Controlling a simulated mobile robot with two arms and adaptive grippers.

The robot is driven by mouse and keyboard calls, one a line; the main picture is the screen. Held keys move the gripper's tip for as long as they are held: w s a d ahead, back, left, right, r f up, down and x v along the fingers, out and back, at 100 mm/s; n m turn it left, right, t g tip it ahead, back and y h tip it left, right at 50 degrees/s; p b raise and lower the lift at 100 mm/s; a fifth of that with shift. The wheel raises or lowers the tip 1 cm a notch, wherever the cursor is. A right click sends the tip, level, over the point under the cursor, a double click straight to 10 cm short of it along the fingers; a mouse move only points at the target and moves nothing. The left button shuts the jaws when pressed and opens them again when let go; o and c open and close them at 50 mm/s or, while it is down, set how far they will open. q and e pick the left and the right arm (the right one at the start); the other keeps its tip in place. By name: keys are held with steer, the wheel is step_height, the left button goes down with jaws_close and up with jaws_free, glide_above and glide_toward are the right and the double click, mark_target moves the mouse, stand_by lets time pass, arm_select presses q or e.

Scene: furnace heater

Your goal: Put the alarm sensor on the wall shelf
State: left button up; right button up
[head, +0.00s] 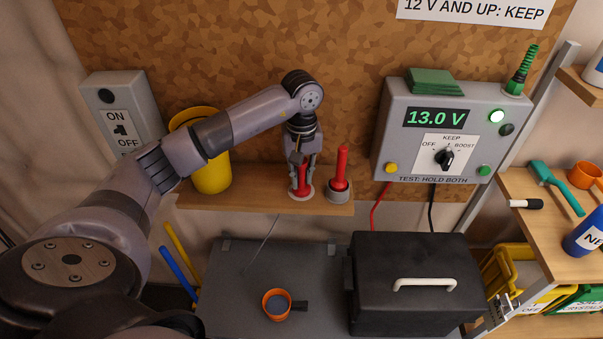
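No object is clearly labelled as the alarm sensor. The wooden wall shelf (240,197) runs below the brown patterned board. My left gripper (301,178) reaches down over the shelf, its fingers on either side of a red upright piece (302,190) with a pale round base. The base appears to rest on the shelf. Whether the fingers press on the piece cannot be made out. A second red upright piece (341,168) in a grey round base stands just right of it, apart from the gripper. My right gripper is not in view.
A yellow cup (211,175) stands on the shelf's left. A grey box reading 13.0 V (438,130) hangs to the right. A side shelf holds tools.

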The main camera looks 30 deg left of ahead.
arm_select(q)
steer(key=o, duration=0.3)
steer(key=shift+o, duration=0.2)
steer(key=shift+r, duration=0.45)
step_height(320, 180, up, 11)
steer(key=shift+f+b, duration=0.2)
steer(key=shift+b, duration=0.85)
steer(key=shift+r, duration=0.45)
steer(key=shift+f, duration=0.1)
